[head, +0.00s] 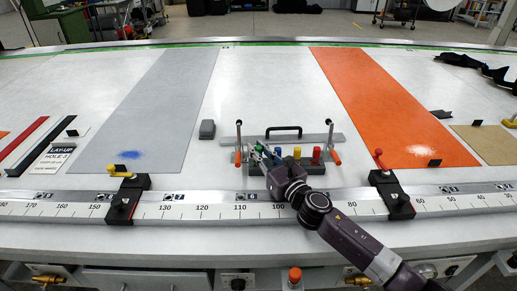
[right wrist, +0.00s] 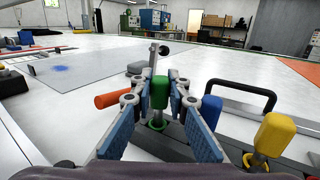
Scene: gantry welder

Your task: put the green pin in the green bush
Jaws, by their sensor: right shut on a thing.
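The green pin (right wrist: 160,92) stands upright between the blue-padded fingers of my right gripper (right wrist: 160,98), which is shut on it. Its thin shank points down at the green bush (right wrist: 157,125), a green ring in the dark bar of the fixture. The shank's tip meets the ring in the picture; I cannot tell how deep it sits. In the head view my right gripper (head: 264,157) is over the left part of the fixture (head: 250,169) and hides most of the green pin. My left gripper is not in view.
A blue pin (right wrist: 211,112) stands close right of the fingers, with a yellow pin (right wrist: 275,135) farther right. A red pin (head: 316,153) is beyond them. Orange-handled clamps (head: 335,157) and a black handle (head: 284,130) are near. A ruler rail (head: 230,205) runs in front.

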